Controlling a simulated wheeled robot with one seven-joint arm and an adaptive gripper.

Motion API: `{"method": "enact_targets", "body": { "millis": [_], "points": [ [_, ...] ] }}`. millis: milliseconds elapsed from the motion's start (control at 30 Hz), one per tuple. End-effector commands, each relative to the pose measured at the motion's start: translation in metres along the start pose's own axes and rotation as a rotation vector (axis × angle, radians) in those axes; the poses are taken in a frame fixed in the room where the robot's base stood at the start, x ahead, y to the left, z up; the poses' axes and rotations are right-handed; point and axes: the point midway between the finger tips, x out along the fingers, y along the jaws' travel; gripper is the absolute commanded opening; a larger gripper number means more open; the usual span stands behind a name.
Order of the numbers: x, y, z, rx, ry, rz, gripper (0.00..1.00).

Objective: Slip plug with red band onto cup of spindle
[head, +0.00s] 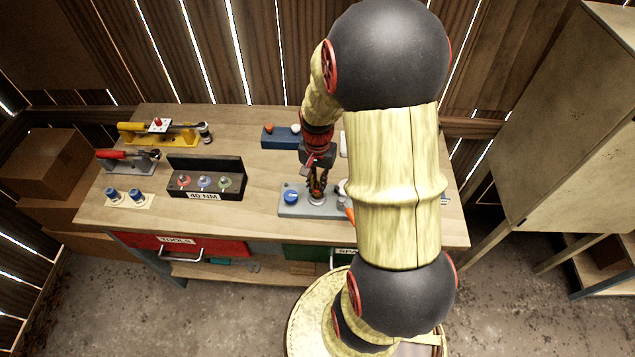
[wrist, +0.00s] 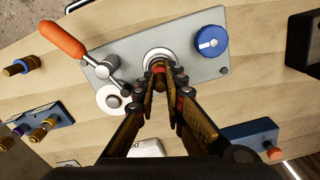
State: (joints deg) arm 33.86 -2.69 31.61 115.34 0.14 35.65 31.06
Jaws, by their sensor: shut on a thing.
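My gripper (head: 317,196) is over a grey plate (head: 325,212) on the workbench. In the wrist view its fingertips (wrist: 160,68) are closed together on the plug with red band (wrist: 158,69), of which only a bit of red shows between the fingers. Right past the fingertips a round silver ring (wrist: 157,53), which looks like the cup of the spindle, stands on the grey plate. The fingers partly cover the ring. I cannot tell whether the plug touches it or is in it.
The plate carries a blue knob (wrist: 211,40) and a lever with an orange handle (wrist: 62,38), close on either side. A blue block (wrist: 250,136) lies nearby. A dark box marked 40 NM (head: 205,180) stands to the left in the head view. My arm hides the bench's right part.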

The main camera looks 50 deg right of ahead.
Motion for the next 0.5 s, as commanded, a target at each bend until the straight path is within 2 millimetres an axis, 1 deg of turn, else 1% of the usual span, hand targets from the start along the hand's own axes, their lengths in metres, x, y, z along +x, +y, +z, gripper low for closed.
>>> {"method": "enact_targets", "body": {
  "millis": [400, 433, 500],
  "points": [
    [0.0101, 0.0001, 0.0001, 0.000, -0.001, 0.000, 0.00],
    [0.0102, 0.0001, 0.0001, 0.000, -0.001, 0.000, 0.12],
    [0.0094, 0.0000, 0.0000, 0.000, 0.000, 0.000, 0.16]
  ]
}}
